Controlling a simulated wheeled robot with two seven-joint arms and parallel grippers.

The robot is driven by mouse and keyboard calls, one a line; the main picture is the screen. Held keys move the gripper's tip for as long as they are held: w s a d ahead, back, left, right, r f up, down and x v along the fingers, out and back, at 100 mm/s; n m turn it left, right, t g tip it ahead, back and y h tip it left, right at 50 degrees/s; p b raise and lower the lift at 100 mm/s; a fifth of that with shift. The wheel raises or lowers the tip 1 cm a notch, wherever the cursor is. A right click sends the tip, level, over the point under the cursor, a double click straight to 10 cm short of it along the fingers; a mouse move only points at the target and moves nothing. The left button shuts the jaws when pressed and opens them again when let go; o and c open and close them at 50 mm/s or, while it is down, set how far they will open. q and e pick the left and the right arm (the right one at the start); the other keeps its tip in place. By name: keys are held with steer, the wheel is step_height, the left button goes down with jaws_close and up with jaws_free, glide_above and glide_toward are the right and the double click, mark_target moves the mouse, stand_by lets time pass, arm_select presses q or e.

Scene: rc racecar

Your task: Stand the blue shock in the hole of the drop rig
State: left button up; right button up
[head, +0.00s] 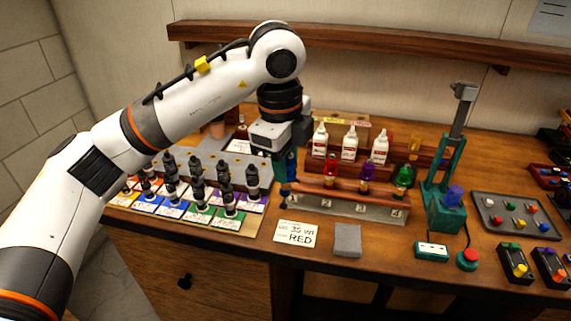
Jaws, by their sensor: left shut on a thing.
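My left gripper (288,148) points down at the left end of the wooden rack and is shut on the blue shock (288,170). The shock is upright at the rack's place marked 1, mostly covered by the gripper. I cannot tell whether its foot still touches the rack (350,203). The green drop rig (445,213) stands to the right, with a tall post and grey head. A translucent blue-violet piece (454,195) sits on its base; the hole cannot be made out. My right gripper is not in view.
The rack also bears red (331,164), orange (365,187) and green (404,178) pieces. White bottles (349,142) stand behind it. Several black shocks (196,185) stand on coloured cards at left. A red button (468,259) and a grey tray (515,218) lie near the rig.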

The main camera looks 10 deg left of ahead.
arm_select(q)
steer(key=shift+r+p, duration=0.9)
steer(key=shift+r, duration=0.95)
